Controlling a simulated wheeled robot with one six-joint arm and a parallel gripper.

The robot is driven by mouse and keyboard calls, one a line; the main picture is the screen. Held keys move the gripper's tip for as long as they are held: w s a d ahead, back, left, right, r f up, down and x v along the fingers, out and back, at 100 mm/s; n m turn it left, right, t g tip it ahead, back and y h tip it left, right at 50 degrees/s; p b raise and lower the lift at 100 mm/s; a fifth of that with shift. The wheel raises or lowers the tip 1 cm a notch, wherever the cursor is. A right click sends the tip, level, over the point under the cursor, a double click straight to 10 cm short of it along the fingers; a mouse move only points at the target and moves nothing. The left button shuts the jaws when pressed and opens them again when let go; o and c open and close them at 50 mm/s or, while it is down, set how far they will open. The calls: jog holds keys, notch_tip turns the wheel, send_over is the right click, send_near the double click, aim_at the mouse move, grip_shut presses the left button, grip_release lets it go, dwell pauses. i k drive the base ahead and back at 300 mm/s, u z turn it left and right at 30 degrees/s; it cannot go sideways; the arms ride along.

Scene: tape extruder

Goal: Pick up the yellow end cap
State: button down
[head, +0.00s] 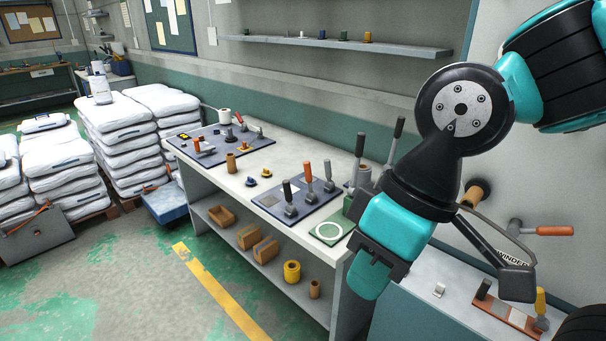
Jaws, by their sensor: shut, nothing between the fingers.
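The one with more yellow showing, which looks like the yellow end cap (266,173), is behind and to the right of the darker cap (251,181). They are too small for me to see detail. My gripper (372,262) hangs at the bench's right end, well to the right of both caps and apart from them. It is shut and empty; its fingertips are hard to make out.
The bench (229,181) carries a blue lever board (301,205) right of the caps and a tool board (218,146) behind them. A brown cylinder (231,162) stands to their left. A yellow roll (292,272) is on the lower shelf. The wall shelf (400,48) holds small caps.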

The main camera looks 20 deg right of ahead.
aim_at(266, 172)
jog(key=k, duration=0.45)
jog(key=u, duration=0.6)
jog(key=i, duration=0.5)
jog(key=u, duration=0.5)
jog(key=i, duration=2.65)
jog(key=z, duration=1.7)
jog(key=i, duration=0.85)
jog(key=z, duration=0.85)
